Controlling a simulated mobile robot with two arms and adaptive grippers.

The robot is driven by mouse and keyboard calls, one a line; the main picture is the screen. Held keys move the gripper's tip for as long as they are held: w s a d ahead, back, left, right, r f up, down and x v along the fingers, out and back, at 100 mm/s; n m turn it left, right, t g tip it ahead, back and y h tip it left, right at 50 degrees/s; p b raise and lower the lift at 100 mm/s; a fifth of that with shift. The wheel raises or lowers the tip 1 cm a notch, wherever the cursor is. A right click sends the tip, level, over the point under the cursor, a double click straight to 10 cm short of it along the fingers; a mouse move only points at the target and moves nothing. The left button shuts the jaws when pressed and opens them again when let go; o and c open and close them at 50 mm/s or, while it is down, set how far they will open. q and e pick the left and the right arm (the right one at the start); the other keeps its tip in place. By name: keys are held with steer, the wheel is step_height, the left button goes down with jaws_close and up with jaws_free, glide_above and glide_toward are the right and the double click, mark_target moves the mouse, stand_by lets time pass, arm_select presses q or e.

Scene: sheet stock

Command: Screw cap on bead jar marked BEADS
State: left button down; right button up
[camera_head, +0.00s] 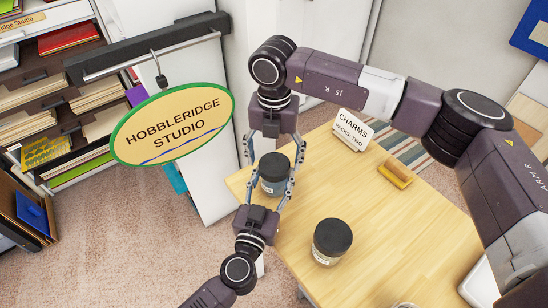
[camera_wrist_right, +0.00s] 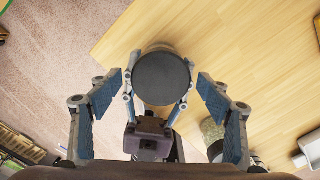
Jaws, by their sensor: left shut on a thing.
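My left gripper (camera_head: 272,197) comes in from below and is shut around the jar's body. My right gripper (camera_head: 274,146) points down over the cap. In the right wrist view its fingers (camera_wrist_right: 163,98) are wide apart on either side of the cap (camera_wrist_right: 163,79), not touching it. The cap hides most of the jar from above. I cannot tell whether the cap is screwed tight.
A second dark-capped jar (camera_head: 327,255) with a light label stands nearby on the wooden table (camera_head: 380,250). A hanging studio sign (camera_head: 172,125) is at left.

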steer(key=shift+r, duration=2.3)
steer(key=shift+c, duration=0.2)
steer(key=n, duration=0.2)
steer(key=r+n, duration=0.1)
steer(key=n, duration=0.1)
steer(key=shift+n, duration=0.3)
steer(key=n, duration=0.2)
steer(key=r+n, duration=0.1)
steer(key=n, duration=0.5)
steer(key=shift+r+n, duration=0.3)
steer(key=shift+n, duration=0.1)
steer(key=n, duration=0.4)
steer(key=shift+r+n, duration=0.3)
steer(key=shift+r, duration=0.1)
